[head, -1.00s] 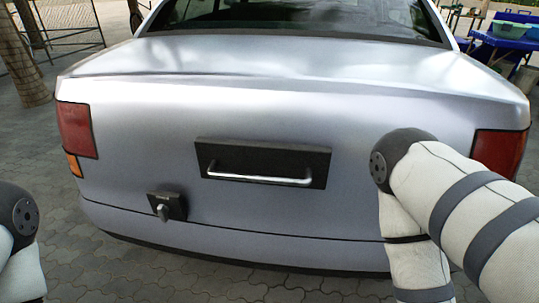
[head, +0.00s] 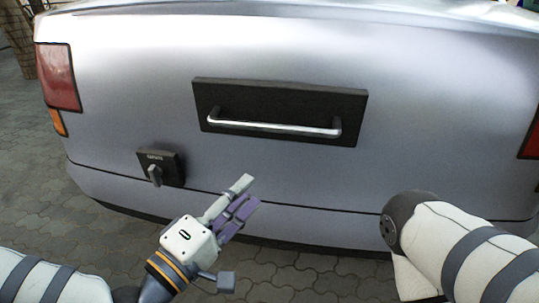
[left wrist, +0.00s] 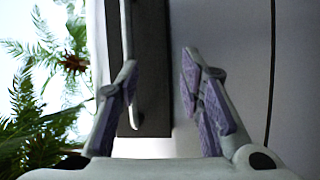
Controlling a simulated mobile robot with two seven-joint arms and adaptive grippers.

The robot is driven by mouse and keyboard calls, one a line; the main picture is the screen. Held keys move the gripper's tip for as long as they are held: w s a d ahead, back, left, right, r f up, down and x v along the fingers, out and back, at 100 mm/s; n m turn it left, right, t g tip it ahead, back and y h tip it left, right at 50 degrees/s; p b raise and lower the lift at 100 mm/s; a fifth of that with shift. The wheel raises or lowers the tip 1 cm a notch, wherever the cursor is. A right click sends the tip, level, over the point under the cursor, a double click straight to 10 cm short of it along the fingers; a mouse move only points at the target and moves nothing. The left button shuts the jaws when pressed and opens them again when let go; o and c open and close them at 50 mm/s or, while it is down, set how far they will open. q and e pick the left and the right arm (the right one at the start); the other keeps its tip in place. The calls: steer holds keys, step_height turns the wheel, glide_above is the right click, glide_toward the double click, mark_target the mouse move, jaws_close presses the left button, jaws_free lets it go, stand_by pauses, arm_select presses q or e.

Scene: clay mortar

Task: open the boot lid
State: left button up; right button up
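The silver boot lid (head: 420,120) of a car fills the head view and is shut. A black plate (head: 345,102) in its middle carries a shiny horizontal bar handle (head: 275,127). Lower left of it is a small black plate with a knob (head: 155,174), which points down. My left gripper (head: 248,193) is below the handle, apart from it, pointing up and right. In the left wrist view its fingers (left wrist: 160,60) are spread with nothing held between them; the black plate (left wrist: 155,90) shows beyond them. My right arm is at lower right; its gripper is out of view.
A red tail light (head: 58,78) is at the left, another (head: 531,135) at the right edge. The bumper (head: 110,190) runs below the lid. Grey paving (head: 50,210) is open around the car. A tree trunk (head: 18,35) stands far left.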

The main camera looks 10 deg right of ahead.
mark_target(268, 130)
arm_select(q)
steer(key=shift+t+h, duration=0.3)
steer(key=shift+t, duration=0.5)
steer(key=w+d+r, duration=0.2)
steer(key=w, duration=0.1)
steer(key=w+d+r, duration=0.2)
steer(key=w, duration=0.2)
steer(key=w+d+r, duration=0.2)
steer(key=w+d, duration=0.1)
steer(key=w, duration=0.1)
steer(key=shift+s, duration=0.1)
jaws_close()
